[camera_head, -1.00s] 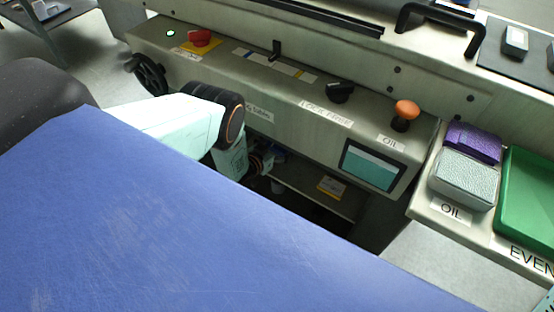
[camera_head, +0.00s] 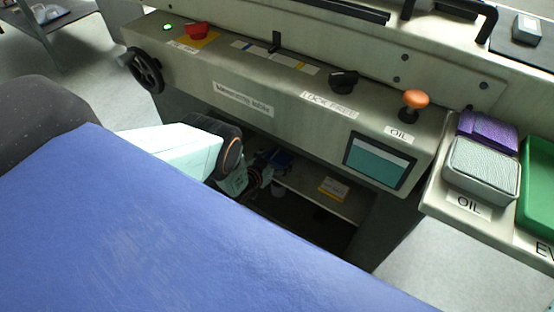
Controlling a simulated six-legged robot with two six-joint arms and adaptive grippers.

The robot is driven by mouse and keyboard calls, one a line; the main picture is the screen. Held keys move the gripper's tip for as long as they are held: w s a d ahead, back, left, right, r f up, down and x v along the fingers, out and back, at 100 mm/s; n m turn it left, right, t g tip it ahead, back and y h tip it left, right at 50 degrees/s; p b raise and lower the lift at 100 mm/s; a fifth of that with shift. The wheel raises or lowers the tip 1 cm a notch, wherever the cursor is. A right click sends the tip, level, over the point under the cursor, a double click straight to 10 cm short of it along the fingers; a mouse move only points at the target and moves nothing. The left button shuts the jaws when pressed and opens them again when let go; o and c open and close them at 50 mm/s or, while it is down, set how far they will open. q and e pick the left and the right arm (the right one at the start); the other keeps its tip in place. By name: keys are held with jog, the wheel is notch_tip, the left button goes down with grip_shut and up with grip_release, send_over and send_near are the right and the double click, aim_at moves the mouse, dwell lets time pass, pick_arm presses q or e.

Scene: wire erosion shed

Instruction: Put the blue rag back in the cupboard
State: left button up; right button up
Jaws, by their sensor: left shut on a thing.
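My left arm reaches into the open cupboard (camera_head: 350,207) under the machine's control panel. My left gripper (camera_head: 267,168) is at the cupboard's opening, by the left part of the shelf. It is shut on a small dark blue thing, which looks like the blue rag (camera_head: 281,159) and shows just beyond the fingers. The fingers and the shadow hide part of the rag. I cannot tell whether the rag touches the shelf. My right gripper is not in view.
A yellow-labelled item (camera_head: 333,187) lies on the shelf, right of the gripper. The control panel (camera_head: 245,100) overhangs the opening, with an orange knob (camera_head: 415,99) and a screen (camera_head: 380,161). A grey block (camera_head: 482,168) and purple block (camera_head: 487,131) stand at right, beside a green tray (camera_head: 537,185).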

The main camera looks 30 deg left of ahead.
pick_arm(q)
jog(key=shift+f, duration=0.15)
jog(key=o, duration=1)
jog(key=shift+s+r, duration=0.2)
jog(key=shift+r, duration=0.05)
jog(key=p+v, duration=0.6)
jog(key=v, duration=0.5)
jog(key=shift+s, duration=0.3)
jog(key=shift+r, duration=0.1)
